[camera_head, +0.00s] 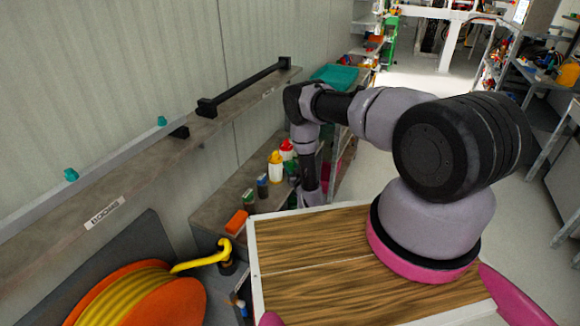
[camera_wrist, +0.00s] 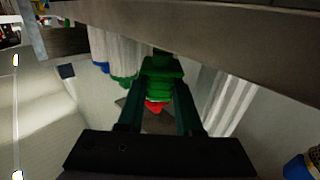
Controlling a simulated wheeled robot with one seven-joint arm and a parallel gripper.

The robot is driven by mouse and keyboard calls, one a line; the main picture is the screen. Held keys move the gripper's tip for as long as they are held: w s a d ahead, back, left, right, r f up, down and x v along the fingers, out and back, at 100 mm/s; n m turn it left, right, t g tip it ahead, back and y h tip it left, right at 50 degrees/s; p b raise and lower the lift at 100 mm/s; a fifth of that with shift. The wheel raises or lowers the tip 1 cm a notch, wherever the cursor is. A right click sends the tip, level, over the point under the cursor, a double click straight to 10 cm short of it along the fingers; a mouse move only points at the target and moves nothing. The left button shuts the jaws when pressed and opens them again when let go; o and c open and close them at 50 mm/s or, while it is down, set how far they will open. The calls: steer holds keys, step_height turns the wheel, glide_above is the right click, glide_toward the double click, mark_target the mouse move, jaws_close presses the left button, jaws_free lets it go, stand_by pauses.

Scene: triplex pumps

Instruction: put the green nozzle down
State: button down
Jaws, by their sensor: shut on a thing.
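The green nozzle (camera_wrist: 160,72) is between the two dark fingers of my gripper (camera_wrist: 159,88) in the wrist view. The gripper is shut on it. A red part (camera_wrist: 153,106) shows just below the green; I cannot tell whether it belongs to the nozzle. In the head view my arm reaches down beside the lower shelf (camera_head: 228,187) along the wall. The fingertips and the held nozzle cannot be made out there. I cannot tell whether the nozzle touches a surface.
Bottles with yellow (camera_head: 275,166) and red (camera_head: 287,149) caps stand on the lower shelf, left of my arm. An orange block (camera_head: 236,222) lies nearer. A long upper shelf (camera_head: 130,172) runs above. An orange hose reel (camera_head: 140,295) is at lower left. Open floor (camera_head: 430,95) lies beyond.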

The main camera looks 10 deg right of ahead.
steer(key=c, duration=0.8)
jaws_free()
steer(key=shift+f, duration=0.1)
steer(key=shift+c, duration=0.2)
